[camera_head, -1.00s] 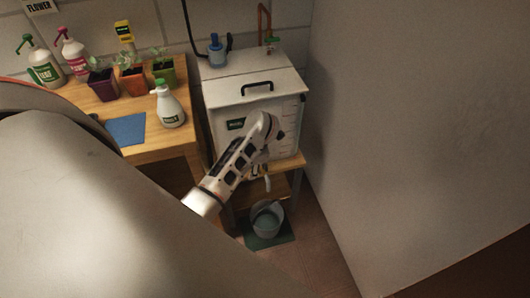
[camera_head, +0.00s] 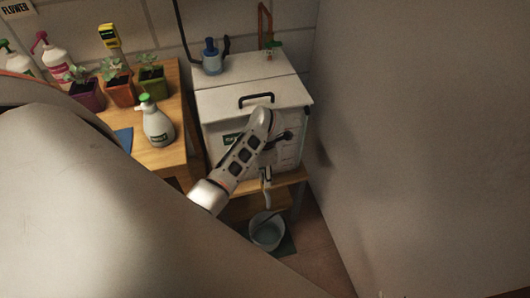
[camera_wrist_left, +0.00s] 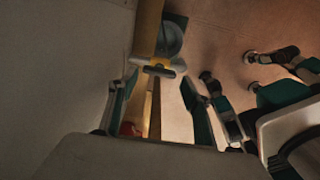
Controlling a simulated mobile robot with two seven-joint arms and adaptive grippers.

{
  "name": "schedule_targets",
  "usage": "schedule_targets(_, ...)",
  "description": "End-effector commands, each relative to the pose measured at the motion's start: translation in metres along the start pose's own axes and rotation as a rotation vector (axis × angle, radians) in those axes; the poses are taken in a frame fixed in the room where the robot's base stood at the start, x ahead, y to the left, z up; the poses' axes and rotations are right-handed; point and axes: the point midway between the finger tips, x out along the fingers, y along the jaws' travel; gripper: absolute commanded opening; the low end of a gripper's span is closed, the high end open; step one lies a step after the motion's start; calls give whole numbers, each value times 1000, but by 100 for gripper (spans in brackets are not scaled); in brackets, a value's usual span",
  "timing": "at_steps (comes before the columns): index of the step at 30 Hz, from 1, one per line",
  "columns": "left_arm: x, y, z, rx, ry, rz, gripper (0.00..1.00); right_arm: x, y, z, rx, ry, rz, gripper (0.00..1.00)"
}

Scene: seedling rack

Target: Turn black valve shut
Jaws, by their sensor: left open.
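In the left wrist view the black valve lever (camera_wrist_left: 158,70) sits on a white spout, above a bucket. My left gripper (camera_wrist_left: 160,82) is open, with its teal-padded fingers on either side of the lever's line. The lever shows just past the fingertips, and I see no contact. In the head view my left arm reaches across the front of a white tank (camera_head: 220,105), and it hides much of that front. The white spout (camera_head: 267,188) hangs below it. Parts that look like my right gripper (camera_wrist_left: 228,66) show at the right of the wrist view; its opening is unclear.
A grey bucket (camera_head: 267,232) stands on a dark mat under the spout. A wooden bench (camera_head: 170,158) at left holds a spray bottle (camera_head: 157,125) and potted seedlings (camera_head: 119,90). A grey wall (camera_head: 420,130) closes off the right side.

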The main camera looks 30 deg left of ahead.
Motion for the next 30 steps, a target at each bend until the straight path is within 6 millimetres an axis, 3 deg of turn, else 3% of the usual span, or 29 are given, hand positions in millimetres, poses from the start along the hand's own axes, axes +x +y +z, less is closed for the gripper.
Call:
schedule_targets(6,26,0,0,1,1,-1,49,5,-1,7,0,-1,0,40)
schedule_targets(17,29,0,0,-1,0,2,49,5,0,0,1,11,1,40)
schedule_targets(20,29,0,0,0,0,2,23,5,0,0,2,11,1,40)
schedule_targets(21,29,0,0,0,0,1,20,5,0,0,3,11,1,40)
schedule_targets(30,28,0,0,21,0,2,20,4,-1,1,3,7,1,40)
